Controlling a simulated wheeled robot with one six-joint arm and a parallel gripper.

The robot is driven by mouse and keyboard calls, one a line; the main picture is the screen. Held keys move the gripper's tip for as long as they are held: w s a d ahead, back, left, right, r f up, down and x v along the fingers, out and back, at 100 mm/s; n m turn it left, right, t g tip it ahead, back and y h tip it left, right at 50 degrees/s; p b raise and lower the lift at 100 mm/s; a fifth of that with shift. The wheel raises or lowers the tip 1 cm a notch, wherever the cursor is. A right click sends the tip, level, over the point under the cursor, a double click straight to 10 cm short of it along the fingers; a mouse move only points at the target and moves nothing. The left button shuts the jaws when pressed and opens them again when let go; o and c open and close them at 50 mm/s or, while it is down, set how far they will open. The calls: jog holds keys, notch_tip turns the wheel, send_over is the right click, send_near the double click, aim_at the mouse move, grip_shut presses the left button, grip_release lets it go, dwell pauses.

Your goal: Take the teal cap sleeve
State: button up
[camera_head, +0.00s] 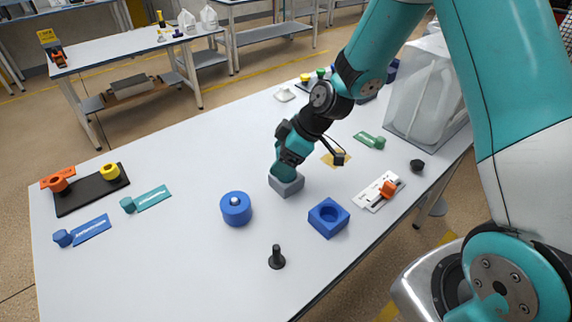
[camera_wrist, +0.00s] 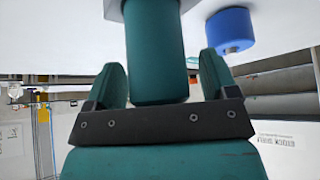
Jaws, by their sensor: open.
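A teal cylinder, which looks like the teal cap sleeve (camera_wrist: 155,50), stands on a grey block (camera_head: 287,186). The wrist view shows it between the two fingers of my gripper (camera_wrist: 162,72), with a gap on each side. My gripper (camera_head: 284,166) is open around it, above the grey block in the head view. There the fingers and arm largely hide the sleeve, and both are teal. A smaller teal piece (camera_head: 128,205) lies beside a teal label (camera_head: 153,197) at the left of the white table (camera_head: 170,270).
A blue cylinder (camera_head: 236,210) stands left of the grey block. A blue holed block (camera_head: 328,219) and black peg (camera_head: 277,258) are nearer the front. A white strip with an orange piece (camera_head: 388,189) and a translucent container (camera_head: 425,90) are right. The table's left front is clear.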

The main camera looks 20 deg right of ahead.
jog(key=shift+c, duration=0.4)
jog(key=c, duration=1)
jog(key=shift+o, duration=0.2)
notch_tip(320, 180, up, 20)
jog(key=shift+r+b, duration=0.1)
jog(key=shift+b, duration=0.6)
jog(key=o, duration=0.4)
jog(key=c, duration=0.7)
